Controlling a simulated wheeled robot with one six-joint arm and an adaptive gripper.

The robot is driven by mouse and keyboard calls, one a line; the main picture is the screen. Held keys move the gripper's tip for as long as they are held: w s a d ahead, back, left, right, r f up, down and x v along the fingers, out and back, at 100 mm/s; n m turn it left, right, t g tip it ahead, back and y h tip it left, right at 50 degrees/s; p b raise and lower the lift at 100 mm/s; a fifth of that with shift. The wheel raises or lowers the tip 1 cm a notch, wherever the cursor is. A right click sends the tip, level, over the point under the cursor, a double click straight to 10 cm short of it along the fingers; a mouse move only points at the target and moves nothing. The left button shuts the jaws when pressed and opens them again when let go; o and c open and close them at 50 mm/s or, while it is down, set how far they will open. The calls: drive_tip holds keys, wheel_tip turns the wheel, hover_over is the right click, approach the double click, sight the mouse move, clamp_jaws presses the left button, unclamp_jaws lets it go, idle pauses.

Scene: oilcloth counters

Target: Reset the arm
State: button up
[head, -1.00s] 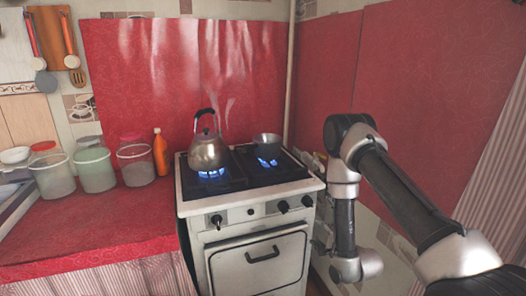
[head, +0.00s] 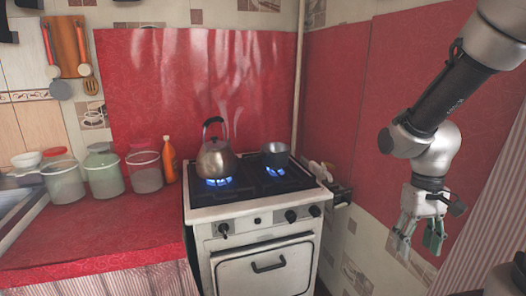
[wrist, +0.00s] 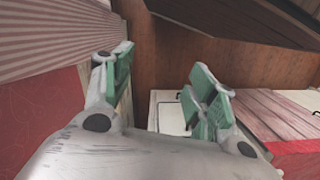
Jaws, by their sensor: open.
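My gripper (head: 418,247) hangs at the right in the head view, fingers pointing down, in front of the red wall covering. It is open and empty, with a clear gap between the two green-padded fingers. The wrist view also shows the open fingers (wrist: 160,98) with nothing between them. My arm comes down from the top right corner of the head view. The gripper is well to the right of the stove and touches nothing that I can see.
A white stove (head: 262,222) stands in the middle, with a kettle (head: 216,160) and a small pot (head: 275,155) over lit blue flames. The red counter (head: 110,232) at left holds several containers and an orange bottle (head: 169,160). A striped curtain (head: 485,215) hangs at right.

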drive_tip(key=s+r+t, duration=0.2)
drive_tip(key=s+r, duration=0.1)
drive_tip(key=r, duration=0.4)
drive_tip(key=s+d+r+t, duration=0.1)
drive_tip(key=s+r+t, duration=0.2)
drive_tip(key=r, duration=0.4)
drive_tip(key=shift+d+m+t, duration=0.15)
drive_tip(key=shift+m+t, duration=0.15)
